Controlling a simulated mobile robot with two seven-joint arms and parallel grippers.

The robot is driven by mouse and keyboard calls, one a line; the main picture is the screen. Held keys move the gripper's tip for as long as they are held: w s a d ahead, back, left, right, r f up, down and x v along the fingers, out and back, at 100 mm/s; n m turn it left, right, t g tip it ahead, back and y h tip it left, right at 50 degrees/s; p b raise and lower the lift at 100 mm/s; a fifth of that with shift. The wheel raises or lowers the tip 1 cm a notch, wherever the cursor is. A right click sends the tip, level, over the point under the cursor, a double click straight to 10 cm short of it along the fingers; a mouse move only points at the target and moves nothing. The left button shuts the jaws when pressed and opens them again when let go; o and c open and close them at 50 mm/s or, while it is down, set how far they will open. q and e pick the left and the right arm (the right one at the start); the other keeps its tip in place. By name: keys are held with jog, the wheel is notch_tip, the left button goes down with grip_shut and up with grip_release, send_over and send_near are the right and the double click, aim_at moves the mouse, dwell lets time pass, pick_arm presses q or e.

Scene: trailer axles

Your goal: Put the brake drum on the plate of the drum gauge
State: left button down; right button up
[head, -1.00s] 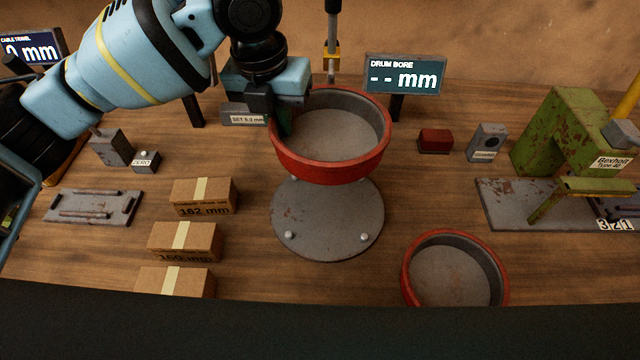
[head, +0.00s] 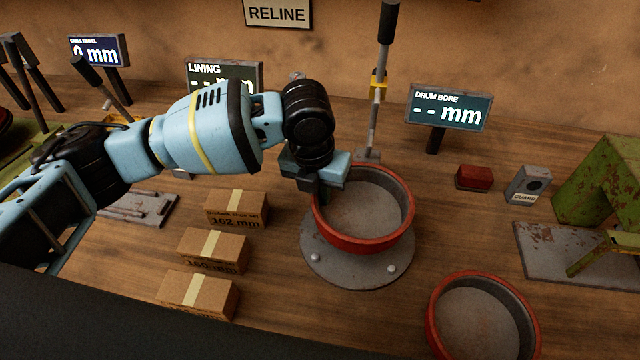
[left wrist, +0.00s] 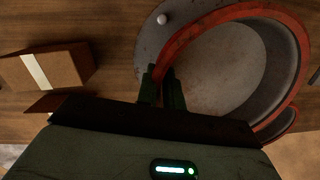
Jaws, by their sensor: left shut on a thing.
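A red-rimmed brake drum (head: 365,243) is over the round grey plate (head: 335,272) of the drum gauge in the head view. My left gripper (head: 322,190) is shut on the left part of the drum's wall. The left wrist view shows the fingers (left wrist: 163,88) at the red wall of the drum (left wrist: 190,38), with part of the plate (left wrist: 150,40) beside it. The drum covers much of the plate; I cannot tell whether it touches it. The gauge display (head: 449,108) reads "DRUM BORE -- mm". My right gripper is not in view.
A second red drum (head: 432,318) lies on the bench at the front right. Cardboard boxes (head: 213,250) stand left of the plate. An upright post (head: 375,110) stands behind it. A red block (head: 474,177) and a green press (head: 600,190) are to the right.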

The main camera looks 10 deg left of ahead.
pick_arm(q)
jog(key=shift+d+f, duration=0.1)
jog(key=shift+f, duration=2.65)
jog(key=shift+f, duration=0.1)
jog(key=c, duration=1.5)
grip_release()
jog(key=shift+f, duration=0.2)
jog(key=shift+c, duration=0.2)
notch_tip(320, 180, up, 12)
jog(key=s+a, duration=0.1)
jog(key=shift+s, duration=0.2)
